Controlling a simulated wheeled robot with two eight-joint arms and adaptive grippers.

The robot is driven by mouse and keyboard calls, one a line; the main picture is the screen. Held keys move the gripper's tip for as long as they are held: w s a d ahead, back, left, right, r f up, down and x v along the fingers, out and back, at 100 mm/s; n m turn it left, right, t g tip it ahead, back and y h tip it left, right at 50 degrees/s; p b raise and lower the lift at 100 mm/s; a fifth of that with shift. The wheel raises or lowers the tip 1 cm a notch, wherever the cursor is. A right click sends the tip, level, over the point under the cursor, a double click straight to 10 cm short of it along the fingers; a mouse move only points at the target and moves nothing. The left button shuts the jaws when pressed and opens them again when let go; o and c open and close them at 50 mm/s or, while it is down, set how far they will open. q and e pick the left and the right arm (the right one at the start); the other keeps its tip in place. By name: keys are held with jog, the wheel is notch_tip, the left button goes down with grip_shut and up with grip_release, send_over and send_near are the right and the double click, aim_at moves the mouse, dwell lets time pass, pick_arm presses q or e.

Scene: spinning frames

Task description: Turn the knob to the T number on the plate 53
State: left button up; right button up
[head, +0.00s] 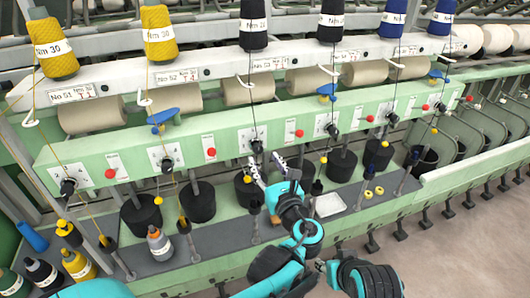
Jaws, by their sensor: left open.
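The No 53 plate (268,64) is on the white upper rail, and its T number is too small to read. Below it, on the green rail, a black knob (256,146) sits on a white dial plate (247,138). My left gripper (265,157) is open, its two fingers pointing up just below this knob. I cannot tell whether they touch it. The knob's pointer direction is too small to tell. My right gripper is not in view; a teal and black arm part shows at the lower right.
More knobs, such as one at the left (68,187), and red buttons (210,153) line the green rail. Yarn cones (253,27) stand above with threads running down. Black pots (198,202) stand below. A grey shelf (215,248) holds bottles at the left. Floor is clear at right.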

aim_at(259, 151)
pick_arm(q)
jog(key=x, duration=0.5)
jog(key=shift+w+b, duration=0.15)
jog(key=shift+b, duration=0.25)
grip_shut()
